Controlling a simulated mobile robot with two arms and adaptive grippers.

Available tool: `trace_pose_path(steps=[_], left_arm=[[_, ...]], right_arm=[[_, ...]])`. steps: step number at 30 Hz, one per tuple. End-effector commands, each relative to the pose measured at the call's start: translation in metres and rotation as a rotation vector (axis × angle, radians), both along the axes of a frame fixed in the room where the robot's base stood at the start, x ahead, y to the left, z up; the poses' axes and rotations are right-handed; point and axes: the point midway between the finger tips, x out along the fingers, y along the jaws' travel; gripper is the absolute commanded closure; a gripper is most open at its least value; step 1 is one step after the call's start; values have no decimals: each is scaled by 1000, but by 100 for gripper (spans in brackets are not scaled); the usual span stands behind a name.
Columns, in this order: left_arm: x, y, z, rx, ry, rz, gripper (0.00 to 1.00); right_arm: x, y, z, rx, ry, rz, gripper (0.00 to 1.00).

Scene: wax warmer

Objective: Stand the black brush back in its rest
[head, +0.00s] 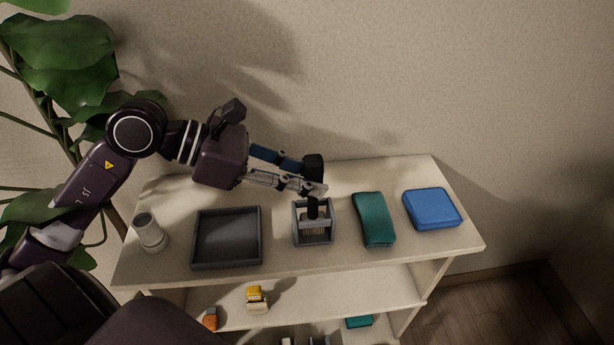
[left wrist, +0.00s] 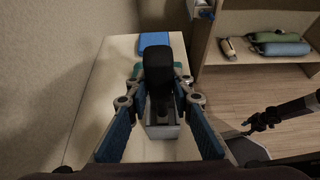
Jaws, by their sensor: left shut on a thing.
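The black brush (head: 312,212) is upright, with its dark handle at the top and pale bristles below. My left gripper (head: 318,188) is shut on its handle from the left. The brush head is within the outline of the grey square rest (head: 297,228) on the shelf top; whether it bears on the rest I cannot tell. In the left wrist view the black handle end (left wrist: 157,65) is between the fingers and hides much of the grey rest (left wrist: 165,132) below. A dark jointed part at the right of that view looks like my right arm, too small to read its jaws.
On the shelf top, a dark empty tray (head: 227,265) and a pale cup (head: 149,232) lie left of the rest. A green folded cloth (head: 373,219) and a blue box-like item (head: 432,208) lie right of it. A plant (head: 60,60) stands at far left.

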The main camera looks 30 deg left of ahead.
Motion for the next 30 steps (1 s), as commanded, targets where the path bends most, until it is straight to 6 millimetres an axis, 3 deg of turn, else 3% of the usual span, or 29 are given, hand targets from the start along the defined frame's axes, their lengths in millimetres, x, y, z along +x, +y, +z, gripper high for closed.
trace_pose_path(steps=[4, 5, 10, 30], left_arm=[[0, 0, 0, 1, 1, 0, 100], [0, 0, 0, 1, 1, 0, 76], [0, 0, 0, 1, 1, 0, 59], [-1, 2, 1, 0, 0, 0, 59]], right_arm=[[1, -4, 0, -4, -1, 2, 58], [1, -4, 0, -4, -1, 2, 58], [1, -4, 0, -5, -1, 1, 58], [1, -6, -1, -7, 0, -3, 58]])
